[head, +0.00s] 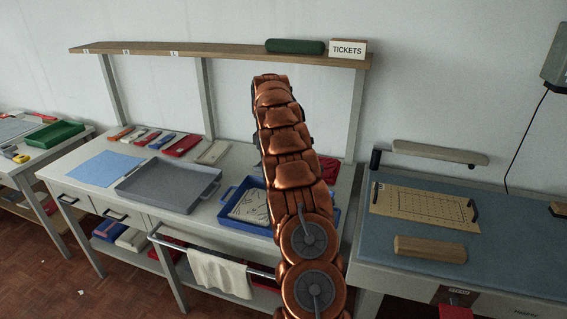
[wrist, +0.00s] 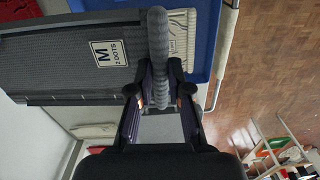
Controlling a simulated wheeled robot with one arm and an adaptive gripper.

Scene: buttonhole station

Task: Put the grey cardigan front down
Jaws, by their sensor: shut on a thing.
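The grey cardigan front (wrist: 158,48) shows in the wrist view as a ribbed, rounded grey ridge standing between my fingertips. A dark grey knit-like panel spreads left from it and bears a white label reading "M 2 DOTS". My gripper (wrist: 160,94) is shut on the ridge. In the head view my arm hides the gripper and the cardigan front. An empty-looking grey tray (head: 150,197) lies on the table, left of my arm. A blue tray (head: 225,217) with a cream patterned piece (head: 248,206) is partly behind my arm.
A blue sheet (head: 105,168) lies left of the grey tray. Small coloured items line the table's back. A cloth (head: 218,273) hangs on the front rail. A shelf (head: 215,54) with a TICKETS box (head: 347,49) spans above. At right, a blue-topped table (head: 400,250) holds a gridded board (head: 420,207).

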